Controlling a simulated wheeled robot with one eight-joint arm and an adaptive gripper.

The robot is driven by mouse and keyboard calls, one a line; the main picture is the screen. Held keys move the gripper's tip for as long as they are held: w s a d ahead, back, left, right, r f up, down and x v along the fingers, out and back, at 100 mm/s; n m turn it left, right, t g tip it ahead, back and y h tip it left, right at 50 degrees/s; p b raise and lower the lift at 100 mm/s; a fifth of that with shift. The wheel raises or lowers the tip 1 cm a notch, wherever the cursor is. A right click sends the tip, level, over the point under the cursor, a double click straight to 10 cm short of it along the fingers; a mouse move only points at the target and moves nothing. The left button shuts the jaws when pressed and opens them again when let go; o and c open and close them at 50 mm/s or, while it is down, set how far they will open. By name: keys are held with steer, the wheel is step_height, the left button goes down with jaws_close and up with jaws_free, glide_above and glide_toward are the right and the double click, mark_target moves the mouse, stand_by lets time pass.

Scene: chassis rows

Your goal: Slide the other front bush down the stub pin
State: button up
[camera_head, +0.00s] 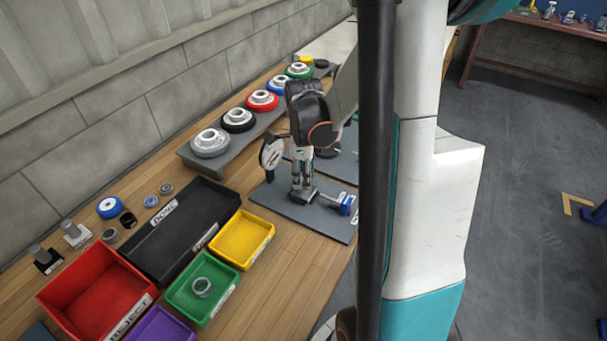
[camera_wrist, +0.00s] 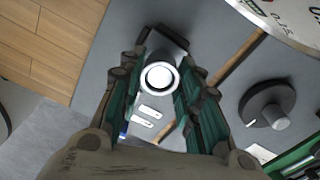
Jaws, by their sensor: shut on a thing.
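My gripper (camera_head: 302,190) points down over a grey plate (camera_head: 327,222) on the bench. In the wrist view my gripper (camera_wrist: 161,80) has its fingers closed on either side of a silver ring-shaped bush (camera_wrist: 158,90). A bright round centre (camera_wrist: 159,77) shows inside the bush; I cannot tell whether it is the stub pin's end. How far down the bush sits is hidden from above. In the head view the fingers hide the bush and pin. A dark bracket shows just beyond the fingertips in the wrist view.
A round dial (camera_head: 271,152) stands close left of my gripper, and a blue-ended part (camera_head: 346,204) lies to its right. A dark knob (camera_wrist: 267,104) is right of the fingers. Black (camera_head: 150,257), yellow (camera_head: 268,233) and green (camera_head: 234,290) trays stand nearer; the green holds a ring.

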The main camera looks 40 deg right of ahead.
steer(key=o, duration=1.2)
step_height(320, 180, up, 12)
steer(key=shift+f, duration=0.1)
stand_by(0.4)
